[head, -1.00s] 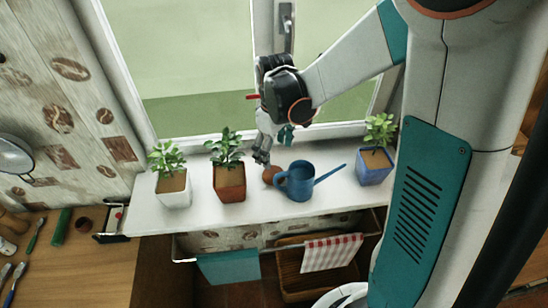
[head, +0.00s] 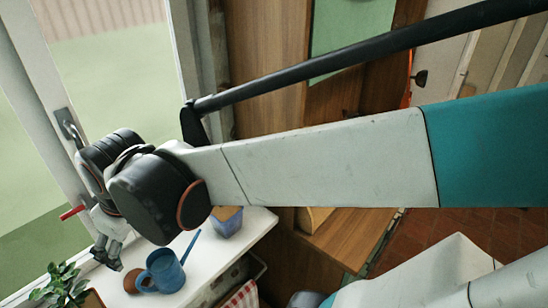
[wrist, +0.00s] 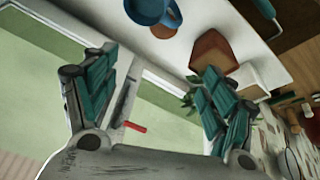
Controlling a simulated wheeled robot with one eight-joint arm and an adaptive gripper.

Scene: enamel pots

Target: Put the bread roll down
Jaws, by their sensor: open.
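The bread roll (head: 131,281) is a small brown round thing resting on the white window sill (head: 205,262), close against the left side of the blue watering can (head: 163,271). In the wrist view the roll (wrist: 163,31) shows just below the can (wrist: 150,9). My gripper (head: 108,256) is above the sill, a little up and left of the roll. In the wrist view my gripper (wrist: 158,68) has its teal-padded fingers wide apart with nothing between them. The roll lies beyond the fingers, apart from them.
A blue pot (head: 228,221) stands at the sill's far right. The window frame and its handle (head: 68,128) are close behind my gripper.

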